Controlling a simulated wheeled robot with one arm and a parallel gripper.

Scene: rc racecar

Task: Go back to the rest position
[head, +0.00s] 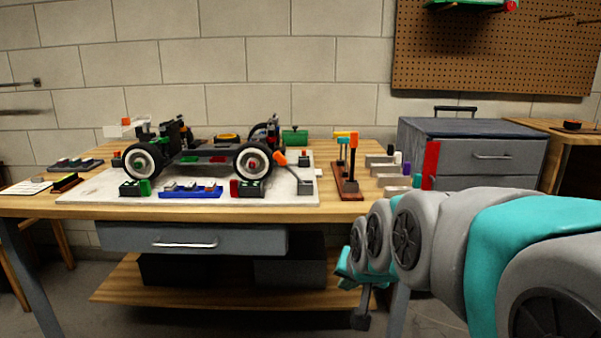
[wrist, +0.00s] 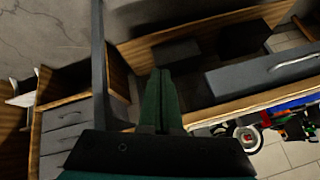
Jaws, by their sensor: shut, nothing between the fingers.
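My gripper (wrist: 160,100) shows in the wrist view with its two dark green fingers together, shut and empty. In the head view my grey and teal arm reaches in from the right, and its end hangs low in front of the bench's right part, below the top. The wooden workbench (head: 350,209) stands ahead. The RC car (head: 205,155) sits on a pale board (head: 100,195) on the bench, apart from my gripper. The fingertips in the head view are partly hidden by the arm links.
A grey drawer (head: 190,240) hangs under the bench top, above a wooden lower shelf (head: 215,297). An orange-handled tool rack (head: 347,180) and small parts stand on the bench. A grey tool chest (head: 475,150) stands behind my arm. Bare floor lies in front.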

